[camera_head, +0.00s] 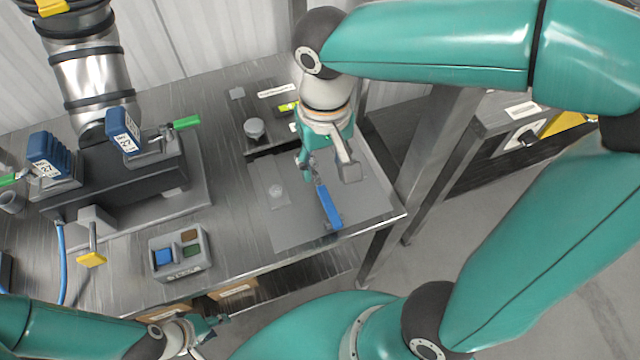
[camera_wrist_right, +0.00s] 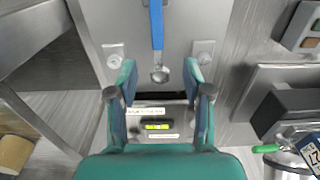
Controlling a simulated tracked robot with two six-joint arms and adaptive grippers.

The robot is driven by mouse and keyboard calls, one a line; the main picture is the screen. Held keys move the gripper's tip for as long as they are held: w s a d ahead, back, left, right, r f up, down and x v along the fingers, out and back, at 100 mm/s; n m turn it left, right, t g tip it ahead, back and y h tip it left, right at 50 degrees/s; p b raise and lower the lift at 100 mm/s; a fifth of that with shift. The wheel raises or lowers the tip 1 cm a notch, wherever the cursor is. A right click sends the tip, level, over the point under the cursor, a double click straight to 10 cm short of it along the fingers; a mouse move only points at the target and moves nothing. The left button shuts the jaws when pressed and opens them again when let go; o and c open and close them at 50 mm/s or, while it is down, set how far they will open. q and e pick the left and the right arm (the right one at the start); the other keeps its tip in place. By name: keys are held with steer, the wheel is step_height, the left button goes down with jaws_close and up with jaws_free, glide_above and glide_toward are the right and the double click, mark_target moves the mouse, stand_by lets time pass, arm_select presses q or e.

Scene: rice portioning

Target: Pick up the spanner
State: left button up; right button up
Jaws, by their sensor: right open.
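The spanner (camera_head: 328,207) has a blue handle and a metal head, and lies on a grey plate (camera_head: 290,240) near the table's right corner. In the right wrist view the spanner (camera_wrist_right: 156,25) points away, its rounded metal end between my fingertips. My right gripper (camera_head: 328,172) is above the metal end, and its fingers are apart in the right wrist view (camera_wrist_right: 159,70). They stand on both sides of the spanner's end with gaps, not gripping it. My left gripper (camera_head: 205,328) is at the bottom left, away from the spanner; its jaw opening is unclear.
A dark panel with a yellow-green level (camera_head: 288,106) and a knob (camera_head: 254,127) is behind the plate. A small button box (camera_head: 180,255) stands left of it. A black fixture (camera_head: 120,180) with green-handled clamps fills the left side. The table ends at the right.

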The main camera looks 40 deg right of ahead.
glide_above(324, 194)
steer(key=f, duration=0.6)
steer(key=shift+s+a, duration=0.2)
steer(key=shift+w+d+f, duration=0.1)
steer(key=shift+w+f, duration=0.05)
steer(key=shift+f, duration=1.15)
steer(key=shift+w+d+f, duration=0.1)
steer(key=shift+f, duration=1.2)
jaws_close()
